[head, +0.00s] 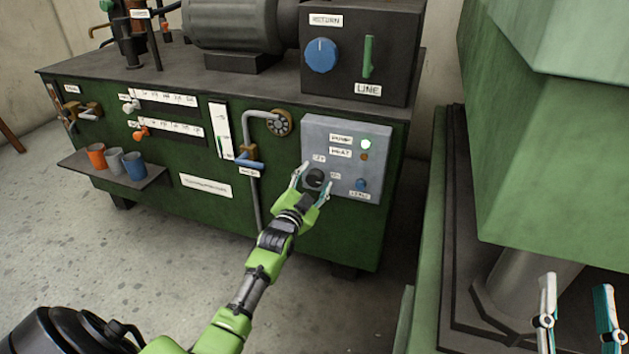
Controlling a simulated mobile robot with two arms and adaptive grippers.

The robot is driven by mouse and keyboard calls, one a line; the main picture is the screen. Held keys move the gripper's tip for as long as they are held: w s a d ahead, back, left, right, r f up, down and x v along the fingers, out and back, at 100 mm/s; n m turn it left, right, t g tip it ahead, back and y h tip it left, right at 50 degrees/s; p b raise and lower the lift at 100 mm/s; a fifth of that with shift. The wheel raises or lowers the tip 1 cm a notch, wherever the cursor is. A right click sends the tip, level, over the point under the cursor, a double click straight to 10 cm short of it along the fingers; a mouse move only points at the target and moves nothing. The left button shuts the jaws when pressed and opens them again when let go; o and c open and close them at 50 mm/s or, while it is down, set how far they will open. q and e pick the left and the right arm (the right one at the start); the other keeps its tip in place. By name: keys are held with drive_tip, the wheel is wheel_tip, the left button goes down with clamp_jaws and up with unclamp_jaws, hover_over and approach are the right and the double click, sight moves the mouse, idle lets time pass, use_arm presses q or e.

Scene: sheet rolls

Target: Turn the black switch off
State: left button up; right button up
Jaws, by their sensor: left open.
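The black switch (315,177) is a round knob on the grey control panel (374,132), on the front of the green machine. An OFF label is above it to the left, and a label that seems to read ON is to its right. My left gripper (311,180) is open, with one finger at the knob's left side and the other at its lower right. I cannot tell whether the fingers touch it. The knob's pointer direction is too small to tell. My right gripper (576,283) is open and empty at the lower right.
The panel has a lit PUMP lamp (366,144), a dim orange lamp (365,157) and a small blue knob (361,185). A blue-handled valve (248,163) and pipe are left of the panel. A large green machine (560,150) stands at the right. Cups sit on a shelf at left.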

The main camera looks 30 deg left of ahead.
use_arm(q)
drive_tip(key=c, duration=1.1)
